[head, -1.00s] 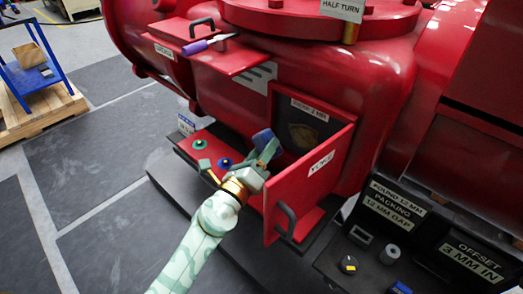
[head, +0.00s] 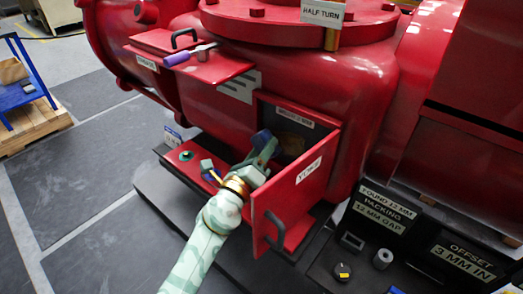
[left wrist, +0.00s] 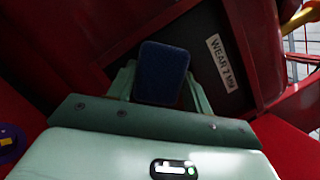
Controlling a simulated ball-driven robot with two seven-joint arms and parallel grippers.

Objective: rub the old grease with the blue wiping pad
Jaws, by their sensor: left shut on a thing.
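The blue wiping pad (head: 261,139) is held between the fingers of my left gripper (head: 263,148), which is shut on it. In the left wrist view the blue pad (left wrist: 163,72) sits upright between the green fingers, in front of a dark recess. The gripper is at the left side of an open compartment in the red housing. A dull brownish patch, seemingly the old grease (head: 291,143), shows inside the compartment, partly hidden by the gripper and the door. I cannot tell whether the pad touches it. My right gripper is not in view.
The red compartment door (head: 297,190) with a dark handle stands open close to the right of my gripper. A red shelf holds a purple-handled tool (head: 188,54). A green round piece (head: 186,156) lies on the lower red ledge. A black bench (head: 400,245) stands at right.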

